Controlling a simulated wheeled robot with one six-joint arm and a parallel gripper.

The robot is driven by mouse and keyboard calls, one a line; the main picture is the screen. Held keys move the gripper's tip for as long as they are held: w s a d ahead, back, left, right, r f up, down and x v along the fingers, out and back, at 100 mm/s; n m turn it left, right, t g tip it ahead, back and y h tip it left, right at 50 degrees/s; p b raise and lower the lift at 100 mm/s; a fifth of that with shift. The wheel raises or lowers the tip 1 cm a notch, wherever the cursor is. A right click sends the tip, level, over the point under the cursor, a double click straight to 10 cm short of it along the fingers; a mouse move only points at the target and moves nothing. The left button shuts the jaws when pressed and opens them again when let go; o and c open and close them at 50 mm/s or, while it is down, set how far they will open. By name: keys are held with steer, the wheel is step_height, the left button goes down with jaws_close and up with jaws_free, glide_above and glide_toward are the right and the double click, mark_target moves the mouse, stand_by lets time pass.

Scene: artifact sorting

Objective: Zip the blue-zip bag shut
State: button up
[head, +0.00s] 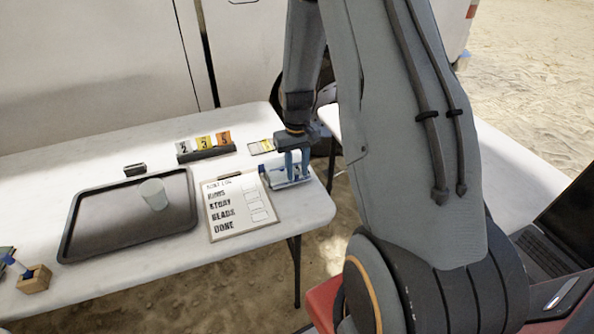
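A small clear-and-white bag with blue along its edge (278,184) lies at the right end of the white table, just right of the clipboard. My gripper (294,176) points down over the bag, and its two fingers reach to it. A gap shows between the fingers, but their tips are too small to tell whether they grip the bag or its zip. The zip's slider cannot be made out, and the fingers cover part of the bag.
A clipboard (235,228) with a printed list lies beside the bag. A dark tray (95,236) holds a translucent cup (153,194). Numbered cards (204,143) stand behind, with a small yellow-and-white item (261,146) nearby. A wooden block (34,281) stands front left. The table's right edge is close.

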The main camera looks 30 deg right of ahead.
step_height(320, 180, up, 7)
steer(key=shift+r+b, duration=0.2)
steer(key=shift+b, duration=0.5)
steer(key=shift+c, duration=0.2)
steer(key=shift+a, duration=0.15)
steer(key=c, duration=0.4)
steer(key=a+n, duration=0.1)
steer(key=n, duration=0.1)
steer(key=a+n+h, duration=0.1)
steer(key=a+n, duration=0.1)
steer(key=n, duration=0.1)
steer(key=a+n+g, duration=0.1)
steer(key=a+n, duration=0.1)
steer(key=n, duration=0.1)
steer(key=shift+w+a+r+h+p, duration=0.1)
steer(key=shift+a+h+p, duration=0.2)
steer(key=shift+h, duration=0.1)
jaws_close()
steer(key=n+h+p, duration=0.3)
steer(key=n, duration=0.7)
glide_toward(293, 182)
steer(key=f, duration=0.1)
steer(key=a+f, duration=0.1)
steer(key=f, duration=0.2)
steer(key=shift+a+f, duration=0.25)
steer(key=shift+a, duration=0.15)
steer(key=shift+s+d+f+p, duration=0.15)
steer(key=shift+d+p, duration=0.5)
steer(key=shift+d, duration=1.4)
